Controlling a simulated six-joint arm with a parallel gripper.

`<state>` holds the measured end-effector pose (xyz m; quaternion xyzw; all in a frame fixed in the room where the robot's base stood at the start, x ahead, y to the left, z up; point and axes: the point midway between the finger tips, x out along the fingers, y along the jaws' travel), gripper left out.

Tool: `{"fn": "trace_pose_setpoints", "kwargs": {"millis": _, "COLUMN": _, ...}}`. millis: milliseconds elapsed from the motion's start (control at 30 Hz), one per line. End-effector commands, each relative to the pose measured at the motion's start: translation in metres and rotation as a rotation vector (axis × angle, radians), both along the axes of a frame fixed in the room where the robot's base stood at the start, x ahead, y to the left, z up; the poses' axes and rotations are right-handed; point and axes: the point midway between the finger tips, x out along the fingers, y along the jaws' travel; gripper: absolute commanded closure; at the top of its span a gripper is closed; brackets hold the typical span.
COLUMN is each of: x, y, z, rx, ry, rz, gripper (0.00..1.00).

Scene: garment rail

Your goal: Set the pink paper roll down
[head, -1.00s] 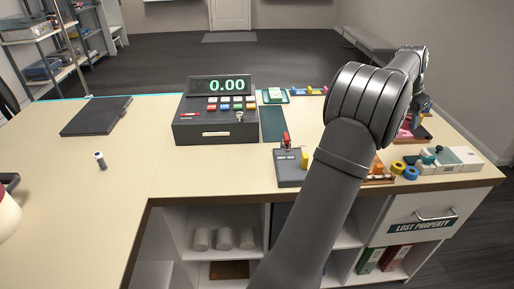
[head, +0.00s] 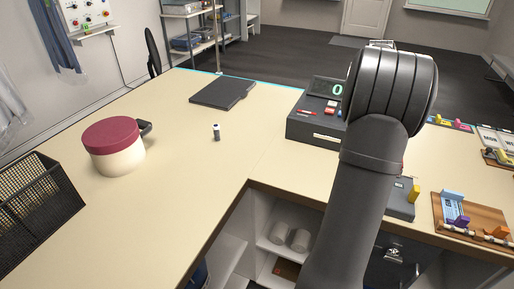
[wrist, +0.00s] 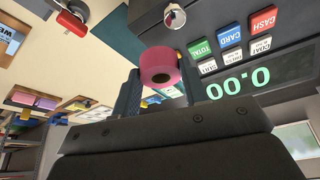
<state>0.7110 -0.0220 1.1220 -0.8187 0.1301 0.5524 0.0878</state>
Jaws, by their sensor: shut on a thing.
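The pink paper roll (wrist: 158,60) shows in the wrist view, held between the two fingers of my gripper (wrist: 160,80). My gripper is shut on it. The roll's near end, with a dark core hole, faces the camera. The till's keys and its lit 0.00 display (wrist: 239,88) are beside the roll in this view, and the counter top is behind it. In the head view my arm hides the gripper and the roll. I cannot tell how high the roll is above the counter.
The dark till (head: 314,130) is partly hidden by my arm. A maroon-lidded cream pot (head: 118,158), a black mesh basket (head: 38,212), a small white-topped cylinder (head: 216,132) and a dark flat pad (head: 223,92) stand on the counter. A wooden tray (head: 479,221) is at right.

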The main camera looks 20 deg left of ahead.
Motion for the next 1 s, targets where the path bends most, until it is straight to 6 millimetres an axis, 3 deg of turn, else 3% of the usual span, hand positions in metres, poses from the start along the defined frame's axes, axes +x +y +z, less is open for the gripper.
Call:
{"fn": "trace_pose_setpoints", "kwargs": {"millis": 33, "x": -0.002, "y": 0.031, "z": 0.001, "rx": 0.000, "ry": -0.001, "rz": 0.053, "gripper": 0.82}}
{"fn": "trace_pose_setpoints", "kwargs": {"millis": 267, "x": -0.027, "y": 0.155, "z": 0.000, "rx": 0.001, "ry": -0.002, "rz": 0.281, "gripper": 0.82}}
{"fn": "trace_pose_setpoints", "kwargs": {"millis": 467, "x": -0.066, "y": 0.258, "z": 0.000, "rx": 0.000, "ry": -0.003, "rz": 0.480, "gripper": 0.82}}
{"fn": "trace_pose_setpoints", "kwargs": {"millis": 600, "x": -0.104, "y": 0.324, "z": 0.000, "rx": 0.001, "ry": -0.006, "rz": 0.620, "gripper": 0.82}}
{"fn": "trace_pose_setpoints", "kwargs": {"millis": 800, "x": -0.156, "y": 0.396, "z": -0.001, "rx": 0.002, "ry": -0.009, "rz": 0.786, "gripper": 0.82}}
{"fn": "trace_pose_setpoints", "kwargs": {"millis": 1000, "x": -0.189, "y": 0.431, "z": -0.001, "rx": 0.002, "ry": -0.010, "rz": 0.875, "gripper": 0.82}}
